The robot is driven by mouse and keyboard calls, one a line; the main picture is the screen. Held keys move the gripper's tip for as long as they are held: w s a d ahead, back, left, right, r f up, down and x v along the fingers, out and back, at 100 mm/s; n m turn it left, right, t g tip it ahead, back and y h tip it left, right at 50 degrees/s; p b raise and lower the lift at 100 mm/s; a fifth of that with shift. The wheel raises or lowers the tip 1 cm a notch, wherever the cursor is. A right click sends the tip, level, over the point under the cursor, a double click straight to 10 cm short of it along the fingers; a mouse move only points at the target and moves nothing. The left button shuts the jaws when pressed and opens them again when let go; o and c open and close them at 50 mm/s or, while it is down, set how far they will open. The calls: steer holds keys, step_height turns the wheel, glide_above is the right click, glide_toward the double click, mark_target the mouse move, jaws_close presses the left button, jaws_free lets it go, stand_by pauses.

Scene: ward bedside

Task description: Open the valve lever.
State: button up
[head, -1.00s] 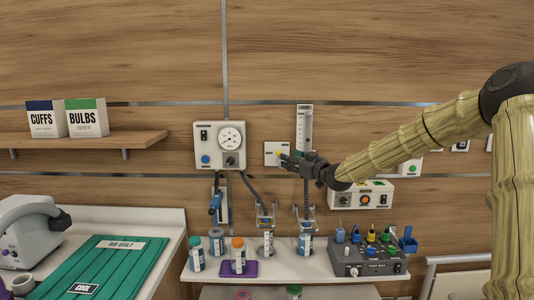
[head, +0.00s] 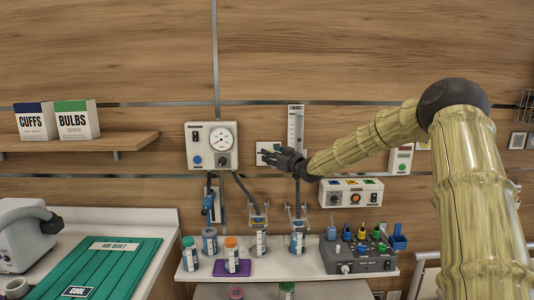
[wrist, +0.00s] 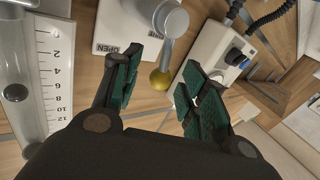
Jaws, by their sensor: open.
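The valve lever is a grey arm (wrist: 167,52) with a yellow ball knob (wrist: 160,79) at its end, on a round grey pivot. Behind it is a white wall plate (wrist: 120,25) marked OPEN; in the head view the plate (head: 268,146) is partly hidden by my gripper (head: 265,156). In the wrist view my gripper (wrist: 161,70) is open, with one green-padded finger on each side of the lever's knob end. I see gaps between knob and fingers, and cannot tell if the knob is fully between the pads in depth.
A gauge box (head: 212,146) with a hanging hose is left of the plate. A clear flowmeter tube (head: 296,130) stands close on the right, and shows beside my fingers (wrist: 50,75). A shelf of bottles (head: 320,263) lies below. The wall above is bare.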

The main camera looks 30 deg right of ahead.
steer(key=shift+w, duration=0.8)
